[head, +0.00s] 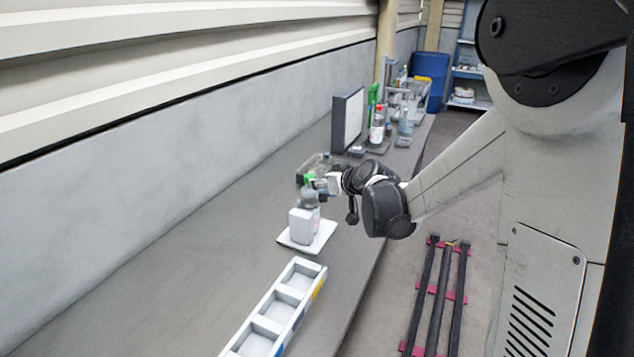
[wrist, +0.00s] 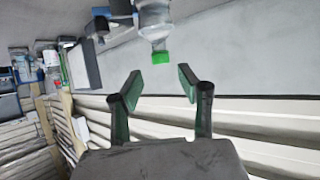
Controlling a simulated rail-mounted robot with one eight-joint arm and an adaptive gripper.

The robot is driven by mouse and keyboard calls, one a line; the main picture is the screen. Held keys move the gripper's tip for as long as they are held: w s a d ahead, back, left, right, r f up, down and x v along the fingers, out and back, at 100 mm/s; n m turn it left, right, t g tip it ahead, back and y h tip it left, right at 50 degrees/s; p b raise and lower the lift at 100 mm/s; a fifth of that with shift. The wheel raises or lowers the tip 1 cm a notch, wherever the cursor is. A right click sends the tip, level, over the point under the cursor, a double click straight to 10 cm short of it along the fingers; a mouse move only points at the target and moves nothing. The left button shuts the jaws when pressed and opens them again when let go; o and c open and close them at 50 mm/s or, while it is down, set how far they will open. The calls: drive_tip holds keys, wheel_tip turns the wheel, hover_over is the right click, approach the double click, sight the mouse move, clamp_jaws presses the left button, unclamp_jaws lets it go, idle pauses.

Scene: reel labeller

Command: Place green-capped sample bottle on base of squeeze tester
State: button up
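The green-capped sample bottle is clear, with its bright green cap (wrist: 160,57) and body (wrist: 154,18) ahead of the fingertips in the wrist view. In the head view its body (head: 310,198) is upright beside a white block on a white base plate (head: 323,237). The block partly hides it. This white unit may be the squeeze tester; I cannot tell for certain. My gripper (head: 318,178) is near the cap. In the wrist view my gripper (wrist: 158,88) is open, its two green-padded fingers apart with nothing between them.
A white compartment tray (head: 268,325) lies at the near end of the grey bench. Farther along stand a dark-edged panel (head: 348,118), a red-capped bottle (head: 377,128) and other bench equipment. A wall runs along the left. Bare bench lies left of the white unit.

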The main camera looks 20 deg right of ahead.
drive_tip(key=s+a+r+g, duration=0.1)
drive_tip(key=s+a+r, duration=0.15)
drive_tip(key=s, duration=0.65)
drive_tip(key=s+a+r+g, duration=0.15)
drive_tip(key=s+r, duration=0.25)
drive_tip(key=s, duration=0.5)
drive_tip(key=s+d+f+m+g+h, duration=0.1)
drive_tip(key=s, duration=0.9)
drive_tip(key=s+f+m+g+h, duration=0.1)
drive_tip(key=s+f+m+h, duration=0.1)
drive_tip(key=s, duration=0.8)
drive_tip(key=shift+d+g, duration=0.35)
drive_tip(key=shift+d, duration=0.05)
wheel_tip(320, 180, down, 3)
drive_tip(key=b, duration=0.3)
